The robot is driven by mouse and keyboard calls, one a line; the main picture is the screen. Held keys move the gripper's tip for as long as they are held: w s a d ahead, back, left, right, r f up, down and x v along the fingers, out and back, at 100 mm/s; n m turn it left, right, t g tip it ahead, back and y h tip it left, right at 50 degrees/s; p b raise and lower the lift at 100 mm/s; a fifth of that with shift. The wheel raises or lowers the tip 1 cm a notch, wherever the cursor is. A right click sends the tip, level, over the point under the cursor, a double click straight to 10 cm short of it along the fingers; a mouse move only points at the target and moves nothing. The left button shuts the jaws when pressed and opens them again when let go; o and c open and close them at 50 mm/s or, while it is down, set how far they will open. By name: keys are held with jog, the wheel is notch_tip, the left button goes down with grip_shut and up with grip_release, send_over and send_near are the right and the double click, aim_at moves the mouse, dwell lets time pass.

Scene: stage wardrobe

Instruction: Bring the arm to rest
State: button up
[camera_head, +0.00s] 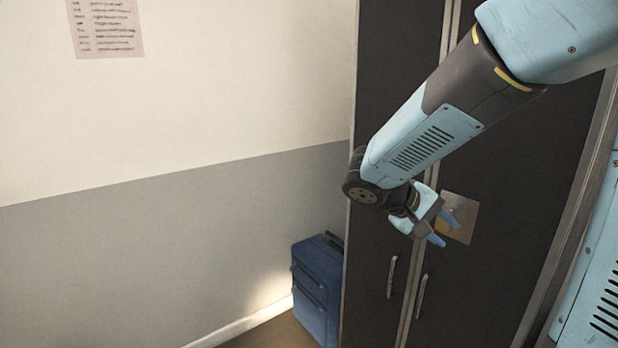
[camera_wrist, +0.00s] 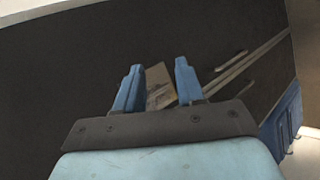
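My gripper (camera_head: 441,229) is at the end of my light-blue and dark arm, which reaches down from the upper right in the head view. It is in front of the dark wardrobe (camera_head: 508,150). In the wrist view my gripper (camera_wrist: 158,82) shows two blue fingers set apart, with nothing held between them. A tan square plate (camera_head: 459,217) on the wardrobe door shows just beyond the fingers; it also shows between them in the wrist view (camera_wrist: 160,84). I cannot tell how far the fingertips are from the door.
The wardrobe has two upright handles (camera_head: 391,277) (camera_head: 421,295), both shut doors. A blue suitcase (camera_head: 317,290) stands on the floor left of the wardrobe, against the wall. A printed sheet (camera_head: 106,28) hangs on the cream and grey wall. The space before the wall at left looks clear.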

jog(key=s+a+r+m+t+y, duration=0.1)
jog(key=s+r+t+y, duration=0.1)
jog(key=s+y, duration=0.3)
jog(key=s+a+r+m+t+y, duration=0.1)
jog(key=s+r+y, duration=0.3)
jog(key=s, duration=0.4)
jog(key=shift+a+t+y, duration=0.6)
jog(key=shift+a+y, duration=0.1)
jog(key=shift+d, duration=0.1)
